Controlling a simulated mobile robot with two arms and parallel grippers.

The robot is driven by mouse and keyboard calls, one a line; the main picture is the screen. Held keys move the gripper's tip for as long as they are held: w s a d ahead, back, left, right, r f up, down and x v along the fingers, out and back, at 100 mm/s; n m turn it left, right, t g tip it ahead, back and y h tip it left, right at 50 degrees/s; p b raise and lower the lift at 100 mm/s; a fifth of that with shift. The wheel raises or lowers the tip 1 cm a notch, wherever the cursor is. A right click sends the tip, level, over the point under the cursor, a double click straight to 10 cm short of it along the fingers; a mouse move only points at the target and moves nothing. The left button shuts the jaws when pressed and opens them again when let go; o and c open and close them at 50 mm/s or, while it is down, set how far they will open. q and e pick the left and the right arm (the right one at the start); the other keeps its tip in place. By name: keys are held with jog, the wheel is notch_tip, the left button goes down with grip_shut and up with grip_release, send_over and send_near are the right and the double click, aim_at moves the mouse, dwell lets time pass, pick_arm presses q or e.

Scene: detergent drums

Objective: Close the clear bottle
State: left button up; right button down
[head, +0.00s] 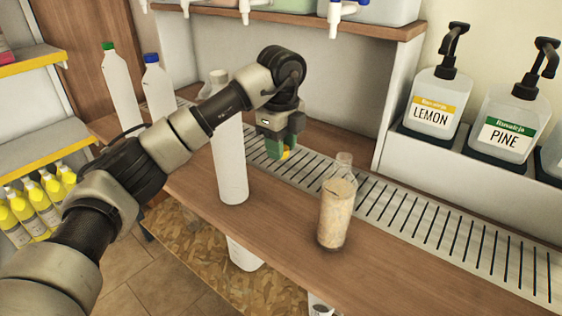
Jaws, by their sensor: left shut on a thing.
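The clear bottle (337,213) stands upright on the wooden counter, by the front edge of the metal grate. It holds something beige, and its neck has no cap on it. My left gripper (284,152) is up and to the left of the bottle's neck, apart from it, over the grate. It is shut on a small yellow-orange thing (286,153), perhaps a cap, mostly hidden by the green-grey fingers. My right gripper is not in view.
A tall white bottle (231,165) stands left of the clear bottle, partly behind my arm. White bottles with green (108,46) and blue (151,58) caps stand farther left. LEMON (431,102) and PINE (503,122) pump bottles stand at the right. Taps hang from a shelf above.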

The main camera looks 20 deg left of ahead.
pick_arm(q)
jog(key=shift+r, duration=1.55)
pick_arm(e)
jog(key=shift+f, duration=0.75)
